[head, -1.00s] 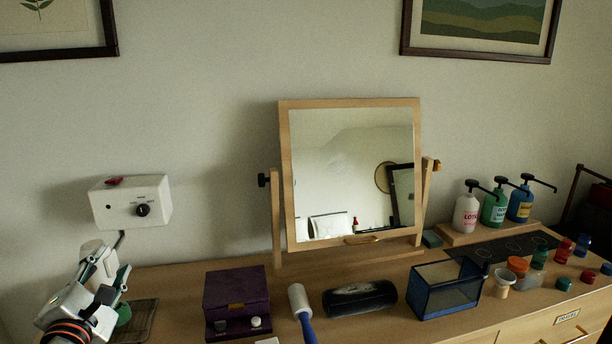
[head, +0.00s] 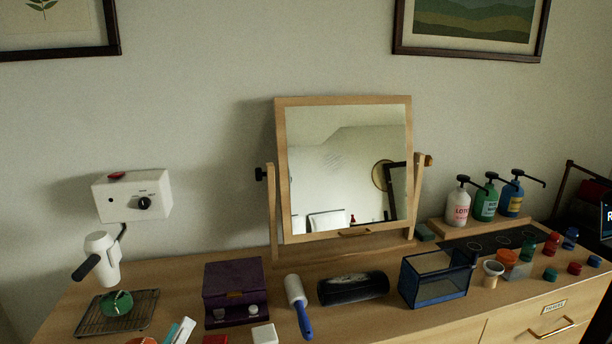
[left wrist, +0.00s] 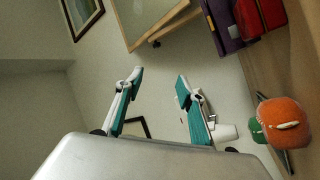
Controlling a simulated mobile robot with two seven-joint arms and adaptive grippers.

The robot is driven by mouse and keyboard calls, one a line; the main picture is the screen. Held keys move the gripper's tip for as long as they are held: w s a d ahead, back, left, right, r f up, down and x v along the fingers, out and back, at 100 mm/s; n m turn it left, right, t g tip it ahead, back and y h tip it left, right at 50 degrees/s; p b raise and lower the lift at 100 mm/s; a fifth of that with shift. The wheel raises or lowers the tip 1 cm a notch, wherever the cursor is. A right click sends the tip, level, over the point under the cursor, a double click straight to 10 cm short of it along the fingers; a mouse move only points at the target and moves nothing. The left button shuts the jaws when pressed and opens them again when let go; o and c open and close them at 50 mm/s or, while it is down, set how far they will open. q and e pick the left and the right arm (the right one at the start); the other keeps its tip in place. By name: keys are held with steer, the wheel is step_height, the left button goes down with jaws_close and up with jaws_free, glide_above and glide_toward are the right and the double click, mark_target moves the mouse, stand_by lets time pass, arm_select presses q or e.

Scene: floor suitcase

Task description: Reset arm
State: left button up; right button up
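My left gripper (head: 180,330) shows only by its white and teal fingertips at the bottom edge of the head view, in front of the dresser. In the left wrist view its two fingers (left wrist: 159,76) stand wide apart with nothing between them. A white hair dryer (head: 103,258) with a dark handle is below the white wall box (head: 133,196), clear of the gripper. Its white body shows partly behind one finger in the left wrist view (left wrist: 226,132). My right gripper is in neither view.
A wire rack (head: 138,311) holds a green object (head: 116,303). A purple box (head: 234,288), a lint roller (head: 298,305), a black case (head: 353,288) and a blue-framed bin (head: 436,279) line the dresser. A tilting mirror (head: 345,168) stands behind. Pump bottles (head: 484,203) are at right.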

arm_select(q)
steer(key=s+f+m+g+y, duration=0.1)
steer(key=s+f+m+g, duration=0.2)
steer(key=f, duration=0.8)
steer(key=s+d+f+m+g+y, duration=0.1)
steer(key=s+f+m+g, duration=0.2)
steer(key=s+f, duration=0.5)
steer(key=s+d+f+m+g+y, duration=0.1)
steer(key=s+f+m+g, duration=0.3)
steer(key=f, duration=1)
steer(key=shift+s+f+m, duration=0.2)
steer(key=shift+s+m, duration=0.1)
steer(key=shift+s, duration=0.5)
